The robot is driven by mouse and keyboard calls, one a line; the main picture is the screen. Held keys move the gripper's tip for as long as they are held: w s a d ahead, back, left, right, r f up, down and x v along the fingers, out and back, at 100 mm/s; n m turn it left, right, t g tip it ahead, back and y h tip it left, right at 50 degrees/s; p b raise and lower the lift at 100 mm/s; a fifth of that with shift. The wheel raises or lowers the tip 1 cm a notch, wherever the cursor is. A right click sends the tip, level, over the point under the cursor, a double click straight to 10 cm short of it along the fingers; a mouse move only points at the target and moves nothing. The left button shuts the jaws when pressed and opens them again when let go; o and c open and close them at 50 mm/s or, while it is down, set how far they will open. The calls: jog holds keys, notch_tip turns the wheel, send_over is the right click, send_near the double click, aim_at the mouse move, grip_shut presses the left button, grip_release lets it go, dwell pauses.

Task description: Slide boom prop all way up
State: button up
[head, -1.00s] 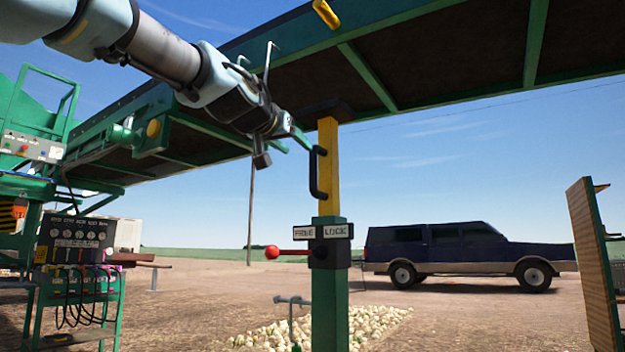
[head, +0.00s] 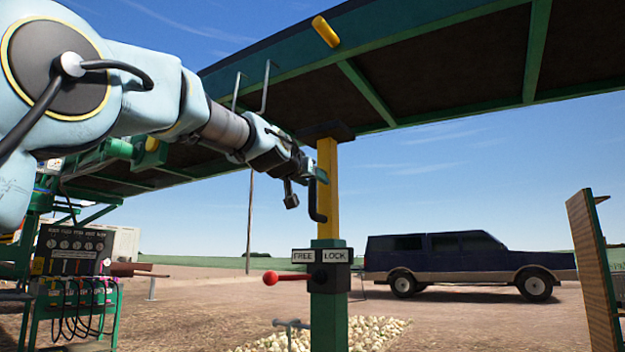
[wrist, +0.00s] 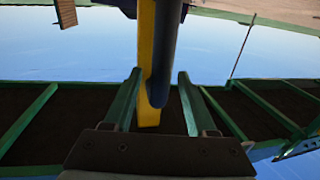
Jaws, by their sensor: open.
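The boom prop has a yellow inner post (head: 328,222) rising from a green outer post (head: 328,322) to the underside of the boom (head: 440,75). A black vertical handle (head: 317,205) is on the left side of the yellow post. A red-knobbed lever (head: 272,278) points left, on the side of the FREE label (head: 303,256); the LOCK label (head: 336,256) is on the right. My gripper (wrist: 159,75) is open at the handle. In the wrist view, the dark handle (wrist: 163,60) appears between the green fingers, with the yellow post (wrist: 146,60) behind it. Contact cannot be told.
The boom passes close above my arm, with two hooked rods (head: 266,85) and a yellow cylinder (head: 325,31). A control stand with hoses (head: 72,270) is at the left. A wooden panel (head: 594,265) stands at the right. A dark truck (head: 450,262) and pale onions (head: 375,332) are beyond the post.

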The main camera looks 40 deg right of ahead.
grip_shut()
dwell(0.3)
dwell(1.1)
